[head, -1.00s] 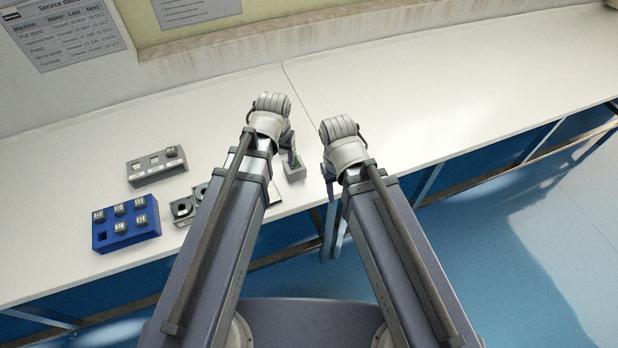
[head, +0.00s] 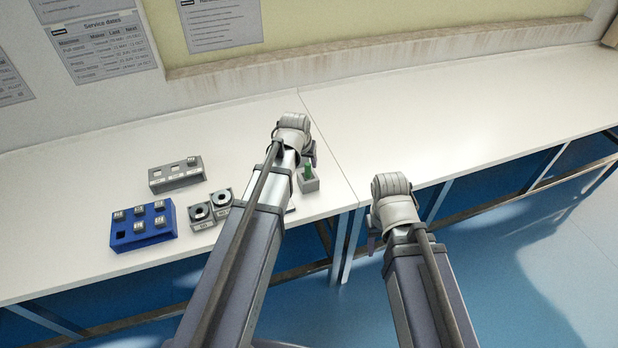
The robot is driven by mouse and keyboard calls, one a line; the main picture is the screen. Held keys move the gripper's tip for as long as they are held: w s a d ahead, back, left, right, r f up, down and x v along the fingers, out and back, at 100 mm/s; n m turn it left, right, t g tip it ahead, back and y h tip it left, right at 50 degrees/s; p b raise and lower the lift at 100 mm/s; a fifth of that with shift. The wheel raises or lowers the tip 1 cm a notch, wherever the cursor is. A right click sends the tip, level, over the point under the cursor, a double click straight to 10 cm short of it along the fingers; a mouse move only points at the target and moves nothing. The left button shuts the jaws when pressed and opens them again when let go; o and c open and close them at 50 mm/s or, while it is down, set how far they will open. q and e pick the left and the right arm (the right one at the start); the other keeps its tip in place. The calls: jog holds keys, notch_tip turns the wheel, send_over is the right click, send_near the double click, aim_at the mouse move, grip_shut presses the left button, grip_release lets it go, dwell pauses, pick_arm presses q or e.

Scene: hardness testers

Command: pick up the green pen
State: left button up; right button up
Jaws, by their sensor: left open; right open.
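The green pen (head: 309,170) stands in a small grey holder (head: 311,186) near the front edge of the white bench. Only a short green part of it shows. My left gripper (head: 312,154) is open, just behind and above the pen in the picture. Its fingers are partly hidden by its own wrist, and I cannot tell how far it is from the pen. My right gripper (head: 373,240) is open and empty, in front of the bench edge, to the right of the pen. Its fingers are mostly hidden by its wrist.
Left of my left arm are a blue block tray (head: 128,245) with several metal blocks, a grey rack (head: 160,186) and two dark ring-shaped pieces in square holders (head: 200,212). The bench (head: 440,130) is clear to the right. A wall stands behind it.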

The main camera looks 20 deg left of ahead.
aim_at(307, 166)
pick_arm(q)
jog(key=shift+s+d+b+x, duration=0.1)
jog(key=shift+d+b+x, duration=0.05)
jog(key=shift+b+x, duration=1.2)
jog(key=shift+s+d+b+x, duration=0.2)
jog(key=shift+b+x, duration=0.95)
jog(key=shift+x, duration=0.4)
jog(key=shift+c, duration=0.2)
grip_shut()
